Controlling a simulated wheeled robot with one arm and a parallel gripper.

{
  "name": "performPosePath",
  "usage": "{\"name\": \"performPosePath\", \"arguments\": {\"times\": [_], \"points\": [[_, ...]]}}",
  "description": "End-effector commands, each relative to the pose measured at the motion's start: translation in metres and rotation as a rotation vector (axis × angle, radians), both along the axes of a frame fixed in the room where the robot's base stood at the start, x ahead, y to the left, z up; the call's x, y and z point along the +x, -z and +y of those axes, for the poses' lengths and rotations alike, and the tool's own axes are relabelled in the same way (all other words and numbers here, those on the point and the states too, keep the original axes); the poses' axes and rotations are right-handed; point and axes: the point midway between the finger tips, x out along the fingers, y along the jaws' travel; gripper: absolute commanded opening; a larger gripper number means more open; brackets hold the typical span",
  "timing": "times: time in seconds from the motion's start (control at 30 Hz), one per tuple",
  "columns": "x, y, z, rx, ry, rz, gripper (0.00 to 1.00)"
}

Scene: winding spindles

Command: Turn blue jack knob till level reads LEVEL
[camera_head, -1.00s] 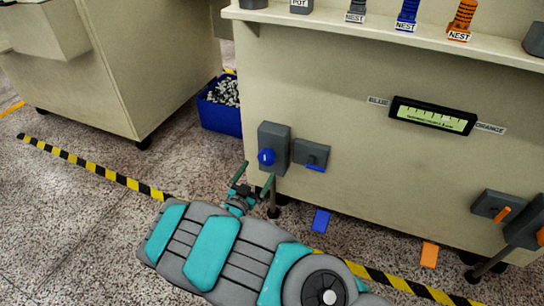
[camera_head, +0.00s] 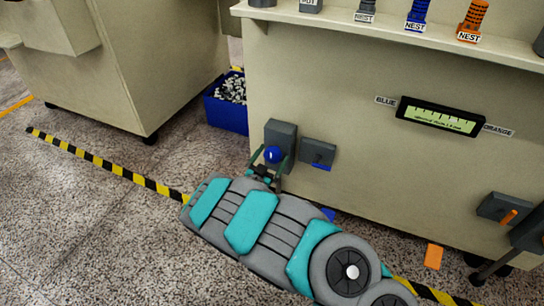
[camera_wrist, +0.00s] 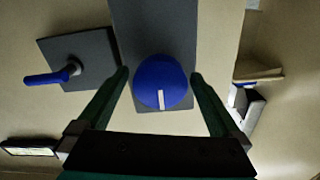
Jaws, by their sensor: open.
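The blue jack knob (camera_head: 273,154) is a round blue ball on a dark grey block (camera_head: 281,132) on the cabinet's front. In the wrist view the blue knob (camera_wrist: 160,75) carries a white mark near its lower edge. My gripper (camera_head: 270,163) is open, with one green finger on each side of the knob. In the wrist view my gripper (camera_wrist: 159,77) shows a gap between each finger and the knob. The level display (camera_head: 438,117) sits between the BLUE and ORANGE labels; its reading is too small to make out.
A grey plate with a blue lever (camera_head: 321,166) is just right of the knob. A blue bin (camera_head: 226,116) of small parts stands on the floor to the left. Orange jack parts (camera_head: 507,216) are at the far right. Labelled nests line the shelf (camera_head: 330,24) above.

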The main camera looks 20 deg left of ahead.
Motion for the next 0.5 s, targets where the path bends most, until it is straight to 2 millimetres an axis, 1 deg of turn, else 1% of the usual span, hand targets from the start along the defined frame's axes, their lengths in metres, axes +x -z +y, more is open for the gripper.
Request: {"name": "performPosePath", "arguments": {"times": [0.07, 0.5], "points": [[-0.0001, -0.0001, 0.0001, 0.0, 0.0, 0.0, 0.99], [-0.0001, -0.0001, 0.0002, 0.0, 0.0, 0.0, 0.49]]}}
